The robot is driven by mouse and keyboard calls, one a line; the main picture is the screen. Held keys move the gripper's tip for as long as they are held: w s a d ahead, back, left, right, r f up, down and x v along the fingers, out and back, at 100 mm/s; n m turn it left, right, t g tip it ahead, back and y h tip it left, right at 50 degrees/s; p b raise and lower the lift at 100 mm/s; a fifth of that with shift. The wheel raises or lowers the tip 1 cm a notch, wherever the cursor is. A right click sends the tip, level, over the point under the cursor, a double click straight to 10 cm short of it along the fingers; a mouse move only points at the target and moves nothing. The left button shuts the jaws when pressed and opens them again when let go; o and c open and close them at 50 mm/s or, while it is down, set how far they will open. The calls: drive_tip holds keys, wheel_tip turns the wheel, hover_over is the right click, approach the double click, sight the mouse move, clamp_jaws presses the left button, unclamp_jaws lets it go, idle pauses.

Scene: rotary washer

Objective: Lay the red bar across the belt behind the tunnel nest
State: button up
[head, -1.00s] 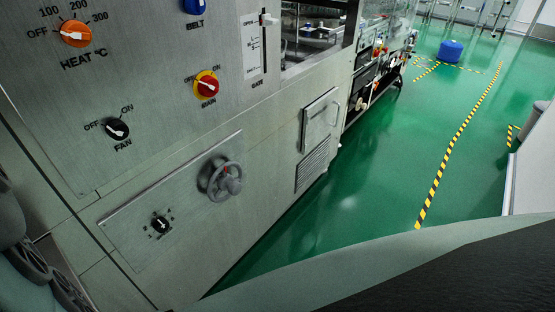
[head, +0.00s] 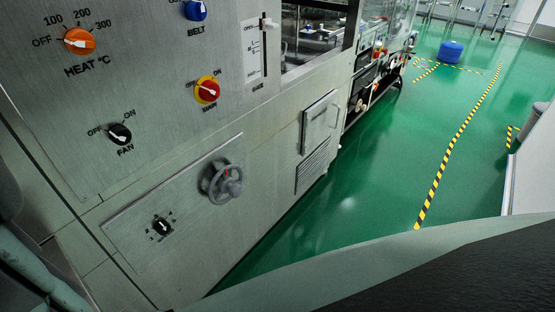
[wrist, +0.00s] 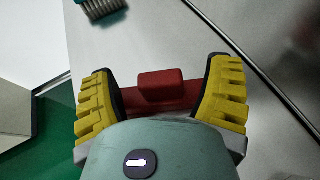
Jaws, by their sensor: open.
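The red bar (wrist: 160,87) shows in the wrist view as a red body with a raised block on top. It lies on a pale grey surface. My gripper (wrist: 160,72) has its two yellow ribbed fingers spread, one on each side of the bar. The lower part of the bar is hidden by my gripper's body, and I cannot tell whether the fingers touch it. The belt and the tunnel nest are not seen in either view. My gripper is out of the head view.
In the wrist view a blue brush (wrist: 100,8) lies at the top left, and a thin dark rod (wrist: 240,50) runs along the right. In the head view the machine's panel (head: 150,75) carries knobs and a handwheel (head: 221,182). Green floor (head: 400,150) is open to the right.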

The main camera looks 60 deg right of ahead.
drive_tip(key=shift+a, duration=0.1)
drive_tip(key=shift+c, duration=0.3)
clamp_jaws()
idle(0.4)
